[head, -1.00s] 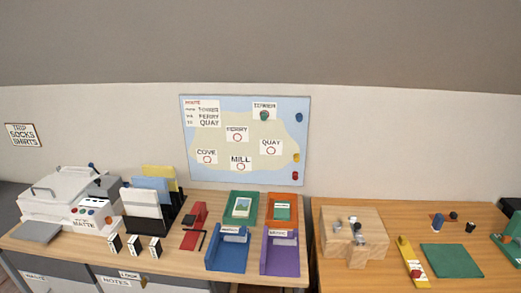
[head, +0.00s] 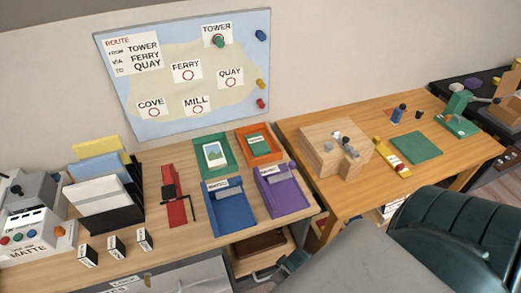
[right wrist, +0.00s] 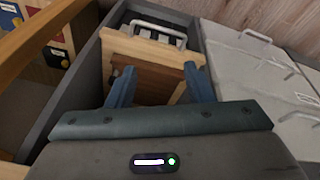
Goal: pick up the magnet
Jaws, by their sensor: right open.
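Several round magnets sit on the map board (head: 118,70) on the wall in the head view. A green magnet (head: 218,41) is at the TOWER label. A blue magnet (head: 260,35), a yellow magnet (head: 260,84) and a red magnet (head: 260,104) are down the board's right edge. The frames do not single one out. My right gripper (right wrist: 157,72) is open and empty in the right wrist view, its blue-grey fingers apart above wooden items in a grey-walled compartment. It is low, well away from the board. My left gripper is not in view.
Below the board, the desk holds a blue tray (head: 231,217), a purple tray (head: 284,197), a red stapler-like device (head: 174,197) and a black file rack (head: 122,217). A wooden block (head: 325,158) and a green mat (head: 416,147) are on the right table. Wall space around the board is clear.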

